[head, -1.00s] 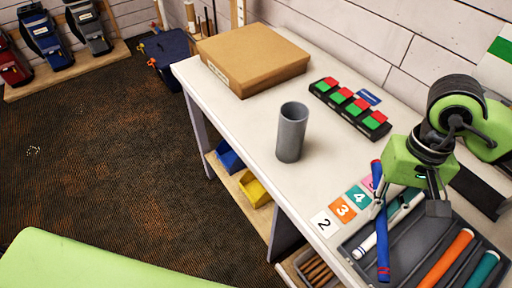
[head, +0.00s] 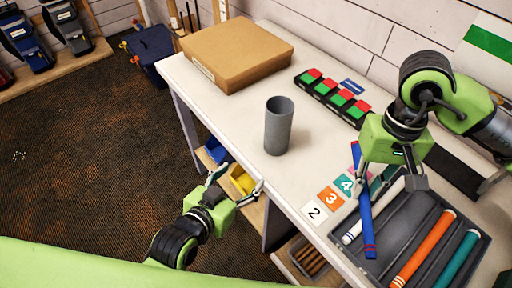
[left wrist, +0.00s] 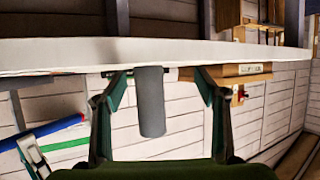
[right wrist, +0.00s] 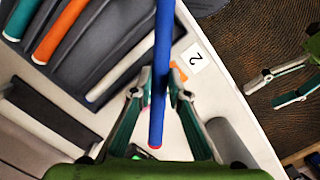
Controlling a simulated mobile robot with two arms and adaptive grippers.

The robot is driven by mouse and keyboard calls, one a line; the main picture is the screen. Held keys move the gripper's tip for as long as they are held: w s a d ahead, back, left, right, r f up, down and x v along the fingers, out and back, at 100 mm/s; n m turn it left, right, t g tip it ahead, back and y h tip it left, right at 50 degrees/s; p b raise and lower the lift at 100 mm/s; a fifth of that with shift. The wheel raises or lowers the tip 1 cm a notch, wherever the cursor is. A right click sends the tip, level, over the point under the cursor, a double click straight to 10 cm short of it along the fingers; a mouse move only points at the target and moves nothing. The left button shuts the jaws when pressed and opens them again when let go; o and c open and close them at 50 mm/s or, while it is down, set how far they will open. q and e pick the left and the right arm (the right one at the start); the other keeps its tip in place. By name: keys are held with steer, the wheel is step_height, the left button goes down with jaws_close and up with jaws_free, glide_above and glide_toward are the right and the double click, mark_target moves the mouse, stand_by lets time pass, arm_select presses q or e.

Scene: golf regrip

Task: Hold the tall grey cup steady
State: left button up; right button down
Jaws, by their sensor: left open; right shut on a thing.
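The tall grey cup (head: 279,126) stands upright on the white workbench, near its front edge. My left gripper (head: 237,177) is open and empty, in front of the bench edge and apart from the cup. In the left wrist view, which looks upside down, the grey cup (left wrist: 151,104) shows between the spread fingers, beyond them. My right gripper (right wrist: 156,90) is shut on a blue grip (head: 363,215) with a red end and holds it above the tray's left side. The cup (right wrist: 232,142) also shows partly in the right wrist view, beside a finger.
A grey tray (head: 398,248) holds white, orange and teal grips. Number cards, including the 2 card (head: 314,213), lie left of it. A cardboard box (head: 236,52) and a row of red-green blocks (head: 330,95) stand behind the cup. Blue and yellow bins (head: 241,180) sit below the bench.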

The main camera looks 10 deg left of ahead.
arm_select(q)
steer(key=w+d+r+t+h, duration=0.2)
steer(key=d+r+t, duration=0.2)
steer(key=r, duration=0.5)
arm_select(e)
steer(key=shift+r, duration=0.2)
arm_select(q)
steer(key=p, duration=0.2)
glide_toward(284, 110)
steer(key=x, duration=0.7)
arm_select(e)
steer(key=shift+r, duration=0.8)
arm_select(q)
steer(key=c, duration=1.2)
steer(key=shift+c, duration=0.2)
